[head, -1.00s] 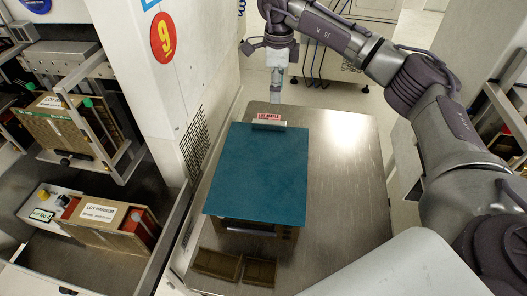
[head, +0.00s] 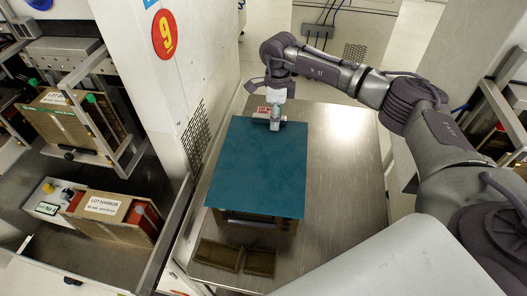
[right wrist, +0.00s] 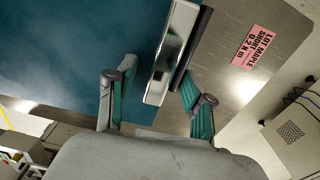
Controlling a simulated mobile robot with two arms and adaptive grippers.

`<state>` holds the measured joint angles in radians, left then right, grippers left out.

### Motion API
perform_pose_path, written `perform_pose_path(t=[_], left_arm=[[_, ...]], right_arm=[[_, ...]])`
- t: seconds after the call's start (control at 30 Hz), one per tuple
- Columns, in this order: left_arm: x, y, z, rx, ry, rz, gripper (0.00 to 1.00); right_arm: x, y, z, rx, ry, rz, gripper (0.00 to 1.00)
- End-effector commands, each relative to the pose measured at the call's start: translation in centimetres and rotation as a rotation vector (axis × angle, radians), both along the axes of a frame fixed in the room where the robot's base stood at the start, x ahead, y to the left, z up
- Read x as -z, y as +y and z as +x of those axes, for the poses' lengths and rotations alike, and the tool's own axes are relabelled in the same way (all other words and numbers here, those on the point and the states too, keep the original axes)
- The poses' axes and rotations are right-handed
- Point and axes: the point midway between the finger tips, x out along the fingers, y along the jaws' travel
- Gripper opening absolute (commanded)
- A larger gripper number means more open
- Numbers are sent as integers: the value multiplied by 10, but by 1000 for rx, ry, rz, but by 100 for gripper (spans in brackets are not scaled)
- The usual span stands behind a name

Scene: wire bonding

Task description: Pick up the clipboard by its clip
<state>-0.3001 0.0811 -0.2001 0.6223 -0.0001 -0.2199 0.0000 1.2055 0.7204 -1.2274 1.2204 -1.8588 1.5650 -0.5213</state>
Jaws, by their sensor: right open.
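The clipboard (head: 255,175) is a flat teal board lying on top of a brown box-like object on the metal table. Its silver clip is at the board's far edge, mostly covered by my gripper in the head view. The clip (right wrist: 172,55) shows clearly in the right wrist view as a shiny metal bar with a dark strip along one side. My right gripper (head: 276,124) is open at the clip. In the right wrist view its green-padded fingers (right wrist: 158,76) stand on either side of the clip's near end; contact cannot be told. My left gripper is out of view.
A pink lot label (right wrist: 254,46) is beyond the clip on the metal table (head: 345,170). Two small brown trays (head: 240,257) sit at the table's near edge. A white machine (head: 155,80) stands close on the left. The table's right side is clear.

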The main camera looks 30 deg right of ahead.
Motion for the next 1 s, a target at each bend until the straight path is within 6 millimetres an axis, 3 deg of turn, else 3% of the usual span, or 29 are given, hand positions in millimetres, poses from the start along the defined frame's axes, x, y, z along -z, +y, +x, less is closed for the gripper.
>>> perform_pose_path(t=[0.13,0.43,0.83,1.0], left_arm=[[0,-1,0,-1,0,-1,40],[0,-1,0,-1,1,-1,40],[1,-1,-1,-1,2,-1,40],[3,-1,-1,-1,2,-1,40]], right_arm=[[0,0,0,0,0,0,50],[0,0,0,0,1,-1,0],[-1,0,0,0,1,0,0],[-11,0,0,0,-1,-1,0]])
